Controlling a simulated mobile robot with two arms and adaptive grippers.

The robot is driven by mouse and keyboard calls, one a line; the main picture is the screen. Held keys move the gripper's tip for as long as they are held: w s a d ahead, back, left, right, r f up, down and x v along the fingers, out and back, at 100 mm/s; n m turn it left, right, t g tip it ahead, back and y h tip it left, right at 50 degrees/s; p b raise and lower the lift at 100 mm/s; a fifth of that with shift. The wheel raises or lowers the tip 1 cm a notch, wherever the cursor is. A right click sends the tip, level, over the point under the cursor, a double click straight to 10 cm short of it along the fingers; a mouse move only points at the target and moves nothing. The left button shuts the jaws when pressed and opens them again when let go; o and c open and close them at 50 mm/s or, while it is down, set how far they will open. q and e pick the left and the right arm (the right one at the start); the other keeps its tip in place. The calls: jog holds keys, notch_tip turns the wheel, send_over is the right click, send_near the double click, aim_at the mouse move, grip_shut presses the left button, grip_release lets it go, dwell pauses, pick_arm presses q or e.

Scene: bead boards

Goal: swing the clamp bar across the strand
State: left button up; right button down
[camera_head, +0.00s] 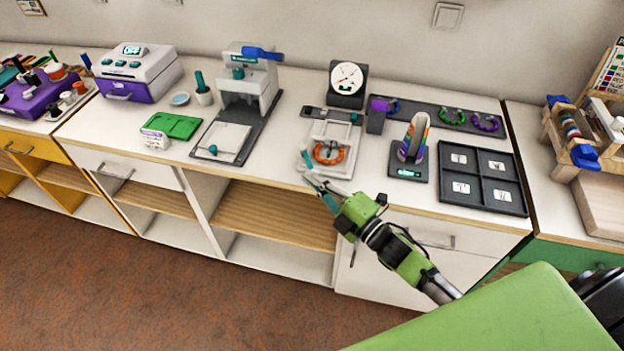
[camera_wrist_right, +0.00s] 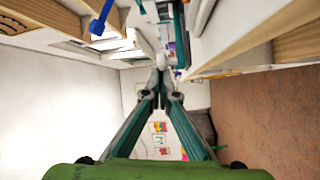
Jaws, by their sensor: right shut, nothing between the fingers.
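An orange bead strand (camera_head: 330,153) lies curved on a small white board (camera_head: 340,171) near the counter's front edge. A short teal-tipped bar (camera_head: 304,155), which looks like the clamp bar, stands at the board's left side, not across the strand. My right gripper (camera_head: 310,178) is at the counter's front edge, just below the bar's lower end. Its fingers are shut and empty; in the right wrist view the fingertips (camera_wrist_right: 162,65) meet. I cannot tell whether they touch the bar or board. My left gripper is not in view.
A dial gauge (camera_head: 347,79) stands behind the board. A rainbow-striped stand (camera_head: 413,138) and a dark four-compartment tray (camera_head: 480,196) are to the right. A white press (camera_head: 247,84) and a green tray (camera_head: 173,126) are to the left. Open shelves lie below the counter.

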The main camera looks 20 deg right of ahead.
jog(key=shift+d, duration=0.2)
jog(key=d, duration=0.5)
jog(key=shift+w+d+b, duration=0.15)
jog(key=shift+d+b, duration=0.05)
jog(key=shift+b, duration=0.15)
jog(key=shift+w+d+b, duration=0.25)
jog(key=shift+w+d, duration=0.1)
jog(key=shift+d, duration=0.45)
jog(key=shift+w+d+b, duration=0.2)
jog(key=shift+w+d, duration=0.1)
jog(key=shift+d, duration=0.45)
